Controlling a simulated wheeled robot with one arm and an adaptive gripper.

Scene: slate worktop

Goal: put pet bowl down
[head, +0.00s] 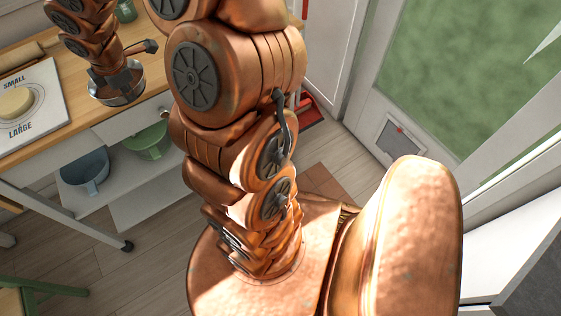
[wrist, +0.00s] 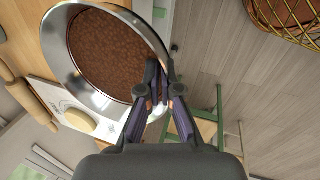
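The pet bowl (wrist: 68,78) is a shiny steel bowl filled with brown kibble. In the wrist view my gripper (wrist: 159,92) is shut on its rim, with the fingers on either side of the wall. In the head view the bowl (head: 117,92) is at the front edge of the wooden top (head: 75,118), below my gripper (head: 122,76). The arm hides part of the bowl. I cannot tell whether its base touches the wood or hangs just above it.
A white board marked SMALL and LARGE (head: 45,90) with a round yellow piece (head: 14,103) lies left of the bowl. A rolling pin (head: 18,58) lies behind it. Blue (head: 86,171) and green (head: 150,140) bowls sit on the lower shelf. A green stool (head: 50,288) stands front left.

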